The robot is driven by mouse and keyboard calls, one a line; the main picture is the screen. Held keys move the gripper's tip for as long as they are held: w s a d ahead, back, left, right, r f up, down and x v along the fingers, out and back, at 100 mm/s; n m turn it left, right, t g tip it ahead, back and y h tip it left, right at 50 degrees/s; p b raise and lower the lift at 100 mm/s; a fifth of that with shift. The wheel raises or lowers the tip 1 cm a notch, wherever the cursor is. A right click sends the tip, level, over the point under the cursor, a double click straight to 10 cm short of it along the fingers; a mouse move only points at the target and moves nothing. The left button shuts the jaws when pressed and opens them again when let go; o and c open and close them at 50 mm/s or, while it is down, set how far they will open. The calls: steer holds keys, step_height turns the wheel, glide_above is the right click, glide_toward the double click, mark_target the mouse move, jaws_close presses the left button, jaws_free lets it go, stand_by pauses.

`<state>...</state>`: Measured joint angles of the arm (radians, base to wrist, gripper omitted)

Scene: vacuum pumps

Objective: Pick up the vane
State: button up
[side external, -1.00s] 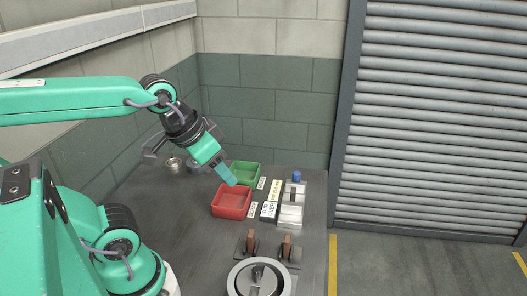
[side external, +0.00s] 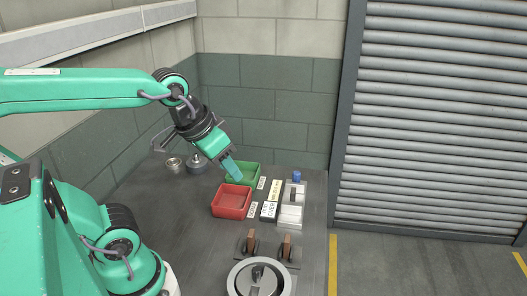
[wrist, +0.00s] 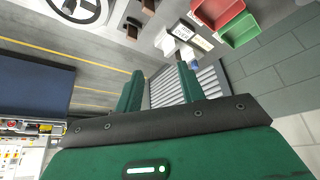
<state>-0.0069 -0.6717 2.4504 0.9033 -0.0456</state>
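No part is labelled as the vane. Two upright brown pieces stand in dark holders near the front of the bench, a left one (side external: 251,240) and a right one (side external: 287,245); they may be vanes, but I cannot tell for sure. In the wrist view they show near the top edge, one brown piece (wrist: 148,5) and another (wrist: 131,31). A round pump body (side external: 236,284) with a grey ring sits in front of them.
A red bin (side external: 219,210) and a green bin (side external: 257,168) stand mid-bench. Beside them are label plates (side external: 268,211), a pale slotted block (side external: 290,218) and a blue cylinder (side external: 297,176). Metal round parts (side external: 173,164) lie at the back left. The left bench surface is clear.

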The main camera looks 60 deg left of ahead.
steer(key=w+n+g, duration=0.1)
steer(key=w+n, duration=0.1)
steer(key=w, duration=0.5)
steer(key=n+g, duration=0.4)
steer(key=n, duration=0.2)
glide_above(293, 190)
steer(key=f, duration=1.3)
steer(key=shift+s+f, duration=0.25)
steer(key=shift+w+f, duration=0.2)
steer(key=shift+f, duration=1.4)
steer(key=shift+f, duration=0.1)
steer(key=shift+w+f, duration=0.1)
steer(key=shift+f, duration=2.4)
